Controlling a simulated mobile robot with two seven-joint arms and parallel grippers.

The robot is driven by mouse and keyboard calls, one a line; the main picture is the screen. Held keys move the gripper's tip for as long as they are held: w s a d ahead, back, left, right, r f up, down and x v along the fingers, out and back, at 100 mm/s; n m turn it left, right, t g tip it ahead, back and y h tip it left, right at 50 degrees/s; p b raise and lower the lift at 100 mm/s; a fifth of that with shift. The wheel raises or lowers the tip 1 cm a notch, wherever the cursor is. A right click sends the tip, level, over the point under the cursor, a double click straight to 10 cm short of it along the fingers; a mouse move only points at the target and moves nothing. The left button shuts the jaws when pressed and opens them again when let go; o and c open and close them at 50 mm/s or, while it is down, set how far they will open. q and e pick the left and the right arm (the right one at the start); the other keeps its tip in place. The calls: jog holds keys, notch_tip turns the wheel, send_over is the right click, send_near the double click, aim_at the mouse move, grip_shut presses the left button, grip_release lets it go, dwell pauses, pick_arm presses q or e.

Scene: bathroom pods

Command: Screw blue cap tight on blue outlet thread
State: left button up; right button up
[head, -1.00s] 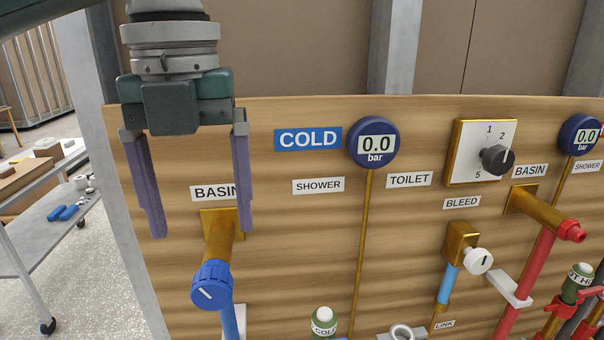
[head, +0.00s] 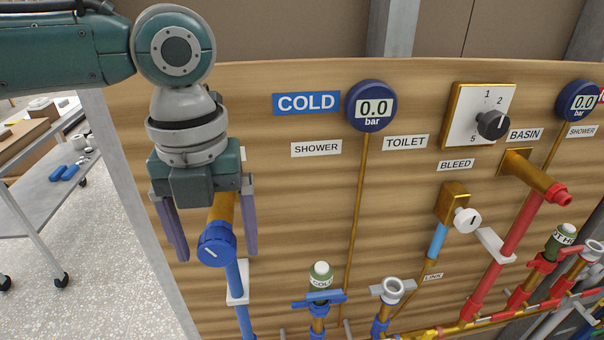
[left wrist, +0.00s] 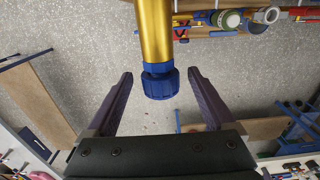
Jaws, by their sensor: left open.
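The blue cap (head: 216,245) sits at the end of the brass basin outlet pipe (head: 222,208) on the left of the board; a white line marks its face. The thread is hidden under or behind the cap. In the left wrist view the cap (left wrist: 160,83) sits on the pipe end, between the fingers and touching neither. My left gripper (head: 212,240) is open and points down, its purple fingers on either side of the pipe and cap; the gripper (left wrist: 162,90) also shows in the left wrist view. My right gripper is not in view.
A blue pipe (head: 240,290) runs down below the outlet through a white bracket (head: 236,290). A COLD valve (head: 320,290) and a bleed valve (head: 462,215) stand to the right. A red-ended hot basin outlet (head: 540,180) is farther right. A grey trolley (head: 50,180) stands at the left.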

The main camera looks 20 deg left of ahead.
pick_arm(q)
grip_shut()
jog(key=shift+w+d+r+g+y, duration=0.15)
jog(key=shift+d+g+y, duration=0.15)
jog(key=shift+y, duration=0.3)
jog(key=shift+a+f+g+y, duration=0.1)
jog(key=shift+f+g+y, duration=0.1)
jog(key=shift+g+y, duration=0.45)
jog(key=shift+y, duration=0.25)
